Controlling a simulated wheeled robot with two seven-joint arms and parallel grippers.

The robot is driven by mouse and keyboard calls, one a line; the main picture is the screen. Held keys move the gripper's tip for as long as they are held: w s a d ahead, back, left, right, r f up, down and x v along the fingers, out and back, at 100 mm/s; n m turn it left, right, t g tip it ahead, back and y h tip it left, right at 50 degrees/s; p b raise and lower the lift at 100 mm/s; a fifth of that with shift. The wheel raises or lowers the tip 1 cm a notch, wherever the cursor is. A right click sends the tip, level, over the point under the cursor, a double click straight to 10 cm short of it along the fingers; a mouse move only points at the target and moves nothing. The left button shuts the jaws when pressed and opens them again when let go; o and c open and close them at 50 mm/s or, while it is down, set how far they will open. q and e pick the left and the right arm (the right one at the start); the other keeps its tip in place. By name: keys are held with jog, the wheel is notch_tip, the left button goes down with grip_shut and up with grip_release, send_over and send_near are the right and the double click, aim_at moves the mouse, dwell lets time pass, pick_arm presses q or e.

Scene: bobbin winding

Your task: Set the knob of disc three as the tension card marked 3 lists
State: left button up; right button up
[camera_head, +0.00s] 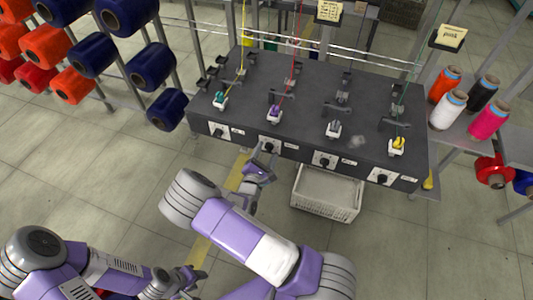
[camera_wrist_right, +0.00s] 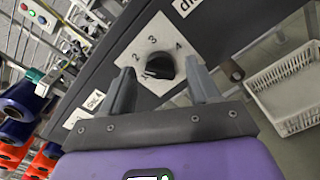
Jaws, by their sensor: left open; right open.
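A dark winding bench (camera_head: 310,95) has a row of black knobs on white dial plates along its front. The third from the left (camera_head: 323,161) has no gripper at it. My right gripper (camera_head: 262,162) is open just in front of the second knob (camera_head: 270,147). In the right wrist view a black knob (camera_wrist_right: 160,66) sits between and beyond the open fingers (camera_wrist_right: 163,84), with 2, 3 and 4 legible on its dial; its exact setting is unclear. Yellow cards stand behind the bench (camera_head: 330,11) and at its right (camera_head: 450,37); their writing is too small to read. My left gripper (camera_head: 190,278) is open, low at the front.
A white crate (camera_head: 325,194) stands under the bench, below the third knob. Blue and orange spools hang on a rack (camera_head: 107,95) at the left. Several thread cones (camera_head: 448,108) stand on a shelf at the right. Threads rise from the bench top. The floor in front is open.

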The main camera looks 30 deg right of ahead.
jog(key=shift+w+d, duration=0.2)
jog(key=shift+d, duration=0.05)
jog(key=c, duration=1)
